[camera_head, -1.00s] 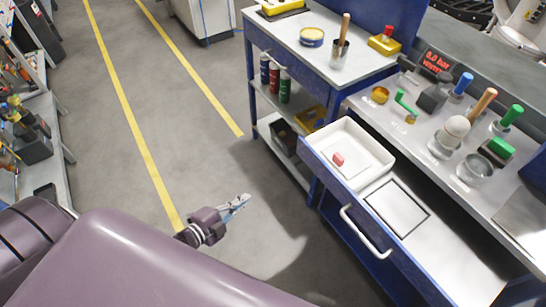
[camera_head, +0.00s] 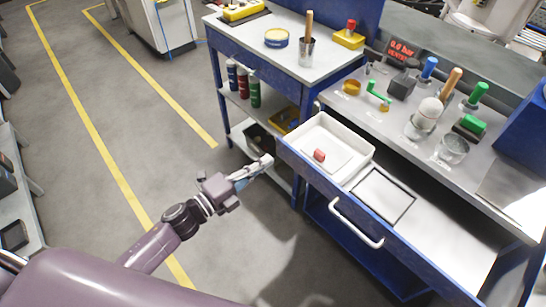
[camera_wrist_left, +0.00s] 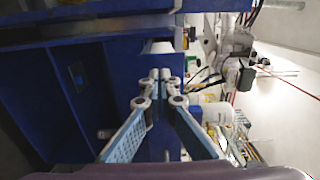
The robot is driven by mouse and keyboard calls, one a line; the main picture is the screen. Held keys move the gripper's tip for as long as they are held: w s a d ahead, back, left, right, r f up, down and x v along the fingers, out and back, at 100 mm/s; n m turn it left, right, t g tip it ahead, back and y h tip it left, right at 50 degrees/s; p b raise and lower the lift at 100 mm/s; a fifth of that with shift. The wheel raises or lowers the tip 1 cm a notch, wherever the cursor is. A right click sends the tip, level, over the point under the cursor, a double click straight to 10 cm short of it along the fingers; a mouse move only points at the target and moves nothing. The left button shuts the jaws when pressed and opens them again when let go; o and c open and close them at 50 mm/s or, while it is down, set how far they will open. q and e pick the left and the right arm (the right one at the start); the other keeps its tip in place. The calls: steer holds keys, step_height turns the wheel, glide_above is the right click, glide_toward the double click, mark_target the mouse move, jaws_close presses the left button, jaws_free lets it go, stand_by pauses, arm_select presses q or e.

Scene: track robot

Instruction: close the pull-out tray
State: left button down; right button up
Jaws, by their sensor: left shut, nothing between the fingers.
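The pull-out tray (camera_head: 415,262) is a drawer with a blue front and a light inside, standing pulled out below the grey worktop. Its white bar handle (camera_head: 355,225) is on the front face. My left gripper (camera_head: 267,161) is shut and empty, just left of the drawer front's left corner. I cannot tell whether it touches. In the left wrist view its fingertips (camera_wrist_left: 160,78) meet in front of blue panels. My right gripper is not in view.
Open floor with yellow lines lies to the left.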

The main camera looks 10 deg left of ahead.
mark_target(281, 151)
arm_select(q)
steer(key=x, duration=0.3)
steer(key=shift+w+d, duration=0.1)
steer(key=shift+w, duration=0.1)
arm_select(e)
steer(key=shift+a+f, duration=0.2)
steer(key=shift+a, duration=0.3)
